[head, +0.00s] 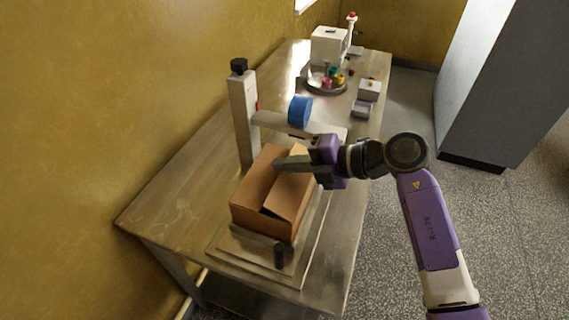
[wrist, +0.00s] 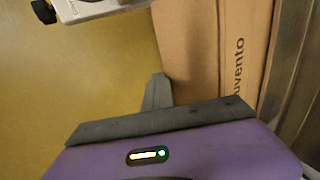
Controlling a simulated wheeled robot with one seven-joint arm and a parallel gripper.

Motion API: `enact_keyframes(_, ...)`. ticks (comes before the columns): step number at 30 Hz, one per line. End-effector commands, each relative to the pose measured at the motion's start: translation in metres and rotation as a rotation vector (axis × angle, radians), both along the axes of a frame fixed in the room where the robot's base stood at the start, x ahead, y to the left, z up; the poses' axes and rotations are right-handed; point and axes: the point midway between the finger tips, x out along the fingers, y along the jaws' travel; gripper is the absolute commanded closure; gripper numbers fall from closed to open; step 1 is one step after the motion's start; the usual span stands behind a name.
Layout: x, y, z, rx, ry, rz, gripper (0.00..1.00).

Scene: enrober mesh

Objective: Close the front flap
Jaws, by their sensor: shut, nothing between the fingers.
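A brown cardboard box (head: 263,212) sits on a low platform on the wooden table. The left part of its top looks flat. A flap on the right (head: 290,196) is tilted, with a dark gap under its near edge. I cannot tell which flap is the front one. My gripper (head: 279,164) is shut and empty, its fingers pointing left over the far part of the box top. Contact with the cardboard cannot be made out. In the wrist view the shut fingers (wrist: 157,90) lie left of a cardboard face (wrist: 198,50) with dark lettering.
A grey post (head: 244,118) with a black knob stands behind the box, its arm and blue roll (head: 300,110) reaching over the far side. A round tray (head: 327,88) and white machine stand farther back.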

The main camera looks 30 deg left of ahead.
Motion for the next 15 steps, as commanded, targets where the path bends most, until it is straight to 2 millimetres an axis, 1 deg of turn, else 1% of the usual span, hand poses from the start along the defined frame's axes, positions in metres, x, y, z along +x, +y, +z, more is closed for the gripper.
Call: enact_keyframes(15, 0.0054, 0.0011, -0.0024, 0.0, 0.001, -0.001, 1.0)
